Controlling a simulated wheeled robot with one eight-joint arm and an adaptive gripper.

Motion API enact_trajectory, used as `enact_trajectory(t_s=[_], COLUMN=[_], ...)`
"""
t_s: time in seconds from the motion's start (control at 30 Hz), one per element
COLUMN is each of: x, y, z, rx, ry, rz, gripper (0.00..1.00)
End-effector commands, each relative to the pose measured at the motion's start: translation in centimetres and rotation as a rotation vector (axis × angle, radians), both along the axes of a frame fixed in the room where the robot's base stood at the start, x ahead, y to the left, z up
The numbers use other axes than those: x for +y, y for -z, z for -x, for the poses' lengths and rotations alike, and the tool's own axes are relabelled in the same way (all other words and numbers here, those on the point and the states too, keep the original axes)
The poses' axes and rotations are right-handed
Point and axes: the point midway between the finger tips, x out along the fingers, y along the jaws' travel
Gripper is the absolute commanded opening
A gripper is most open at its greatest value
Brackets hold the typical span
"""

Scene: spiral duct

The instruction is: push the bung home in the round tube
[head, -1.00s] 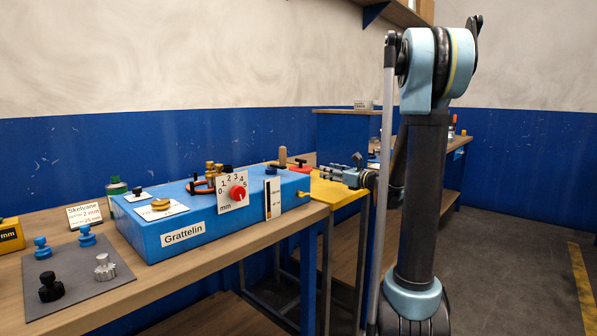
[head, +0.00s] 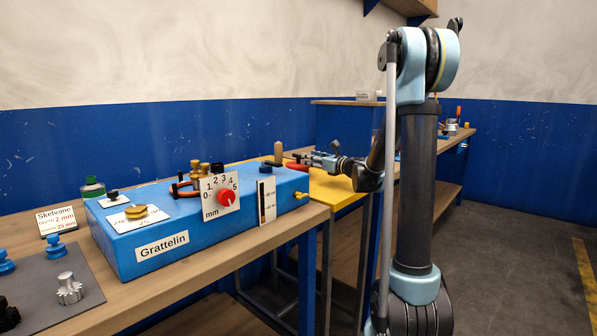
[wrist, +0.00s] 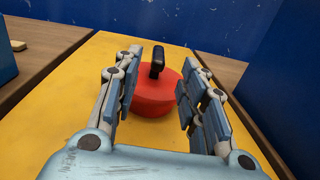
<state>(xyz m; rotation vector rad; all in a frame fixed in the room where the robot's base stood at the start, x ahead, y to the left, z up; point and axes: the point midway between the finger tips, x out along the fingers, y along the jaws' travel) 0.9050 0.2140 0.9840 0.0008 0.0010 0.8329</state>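A red round piece (wrist: 152,92) with a black upright grip (wrist: 157,62) stands on the yellow table top (wrist: 60,130). It may be the bung; I cannot tell for sure. In the head view the red piece (head: 297,166) is small, just beyond the blue box's back right corner. My gripper (wrist: 158,88) is open and empty. In the wrist view its fingers flank the red piece to left and right, with gaps on both sides. In the head view my gripper (head: 308,157) points left towards it. I cannot make out a round tube.
The blue Grattelin box (head: 130,225) with a dial (head: 222,195) and knobs fills much of the wooden bench (head: 150,295). A tan peg (head: 278,152) stands near the red piece.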

Motion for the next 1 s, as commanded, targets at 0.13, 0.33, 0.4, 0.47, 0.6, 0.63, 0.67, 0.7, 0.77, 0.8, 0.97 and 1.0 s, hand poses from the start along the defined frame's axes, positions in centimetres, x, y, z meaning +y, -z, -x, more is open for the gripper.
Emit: enact_trajectory(t_s=[0.13,0.33,0.4,0.47,0.6,0.63,0.67,0.7,0.77,0.8,0.97,1.0], x=[1.5,2.2,2.4,2.7,4.1,4.4,4.7,5.1,5.6,5.9,5.9,5.9], y=[0.0,0.0,0.0,0.0,0.1,0.2,0.2,0.2,0.2,0.2,0.2,0.2], z=[-1.4,-2.0,-2.2,-2.5,-3.6,-3.9,-4.2,-4.6,-5.0,-5.2,-5.4,-5.4], rx=[0.000,0.000,0.000,0.000,0.000,0.000,0.000,0.000,0.000,0.000,0.000,0.000], ry=[-0.001,0.001,0.001,0.000,-0.001,-0.001,0.000,-0.001,-0.001,0.000,0.002,0.002], rz=[0.000,0.000,0.000,0.000,0.000,0.000,0.000,0.000,0.000,0.000,0.000,0.000], gripper=[0.38,0.38,0.38,0.38,0.38,0.38,0.38,0.38,0.38,0.38,0.38,0.38])
